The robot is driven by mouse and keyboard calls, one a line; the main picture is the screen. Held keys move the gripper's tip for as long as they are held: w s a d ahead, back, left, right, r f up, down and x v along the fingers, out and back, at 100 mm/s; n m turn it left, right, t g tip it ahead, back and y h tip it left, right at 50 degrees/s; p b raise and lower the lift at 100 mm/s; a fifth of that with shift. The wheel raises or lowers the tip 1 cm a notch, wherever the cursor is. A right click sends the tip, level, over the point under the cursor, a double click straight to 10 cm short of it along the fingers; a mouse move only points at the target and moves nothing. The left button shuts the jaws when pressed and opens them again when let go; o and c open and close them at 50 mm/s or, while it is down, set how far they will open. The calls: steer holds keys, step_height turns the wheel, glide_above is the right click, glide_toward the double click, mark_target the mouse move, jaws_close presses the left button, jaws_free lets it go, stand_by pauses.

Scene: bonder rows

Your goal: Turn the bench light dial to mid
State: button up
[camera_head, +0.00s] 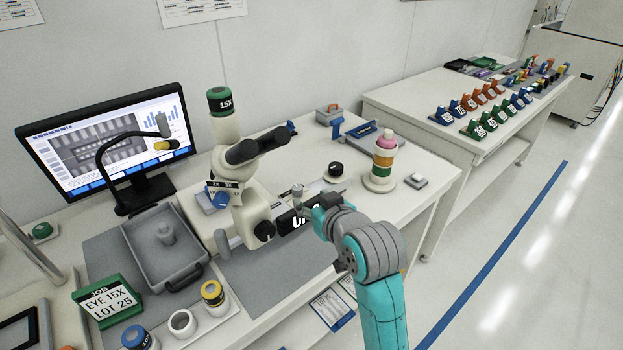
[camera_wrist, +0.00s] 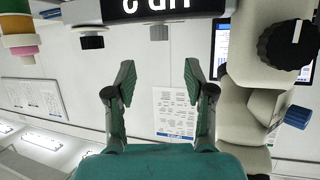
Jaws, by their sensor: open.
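A black knob on a round pale base (camera_head: 335,170) stands on the bench right of the microscope; it looks like the dial, but its setting cannot be read. A black panel with white lettering (camera_head: 287,221) sits at the bench front, partly hidden by my gripper (camera_head: 312,204). In the wrist view, which is upside down, the panel (camera_wrist: 150,8) crosses the top with its letters cut off. A black knob (camera_wrist: 92,42) shows beside it. My gripper (camera_wrist: 160,85) is open, with nothing between its fingers.
The microscope (camera_head: 245,190) stands close left of my gripper; its large black knob (camera_wrist: 290,45) shows in the wrist view. A ringed coloured stack (camera_head: 382,165) stands right of the dial. A grey tray (camera_head: 165,250) is at left.

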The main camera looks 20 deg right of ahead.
mark_target(298, 189)
steer(key=x, duration=1)
steer(key=shift+w+f, duration=0.1)
steer(key=shift+w, duration=0.25)
jaws_close()
